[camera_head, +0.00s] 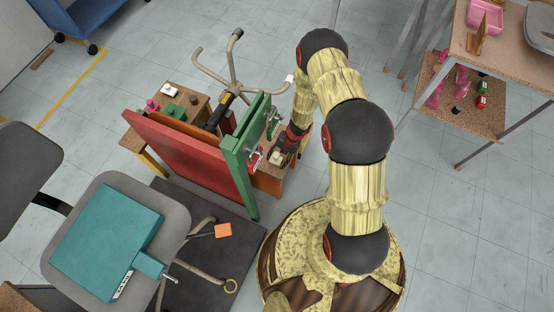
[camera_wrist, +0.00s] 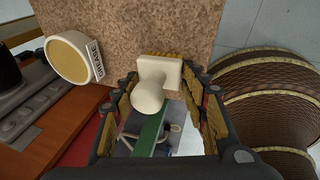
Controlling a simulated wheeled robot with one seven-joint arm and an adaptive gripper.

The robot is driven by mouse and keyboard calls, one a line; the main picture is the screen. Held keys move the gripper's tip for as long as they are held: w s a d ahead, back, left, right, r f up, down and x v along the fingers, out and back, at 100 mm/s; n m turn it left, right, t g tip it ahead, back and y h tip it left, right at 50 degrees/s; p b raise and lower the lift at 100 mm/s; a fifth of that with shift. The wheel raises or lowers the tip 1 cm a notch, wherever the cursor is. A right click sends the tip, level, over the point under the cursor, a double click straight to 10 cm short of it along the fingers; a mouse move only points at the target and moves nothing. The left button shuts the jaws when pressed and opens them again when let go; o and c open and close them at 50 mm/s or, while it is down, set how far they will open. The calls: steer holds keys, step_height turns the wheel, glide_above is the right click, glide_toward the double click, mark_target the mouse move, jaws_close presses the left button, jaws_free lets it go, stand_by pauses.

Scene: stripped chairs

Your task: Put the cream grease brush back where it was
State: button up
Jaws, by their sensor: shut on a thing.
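The cream grease brush (camera_wrist: 150,95) has a knobbed handle and a square block end. It sits between the fingers of my gripper (camera_wrist: 168,85), which is shut on it, in the wrist view. The block end lies against or just above a brown speckled board (camera_wrist: 190,25); I cannot tell if they touch. A round cream tin with a label reading GREASE (camera_wrist: 72,58) is to the left, apart from the brush.
A red panel (camera_head: 190,155) and green upright post (camera_head: 240,160) stand close left of my gripper. A grey chair with a teal pad (camera_head: 105,235) is at lower left. A shelved table (camera_head: 465,110) stands at the right. Open floor (camera_head: 460,230) lies at lower right.

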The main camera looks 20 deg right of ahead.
steer(key=o, duration=1.6)
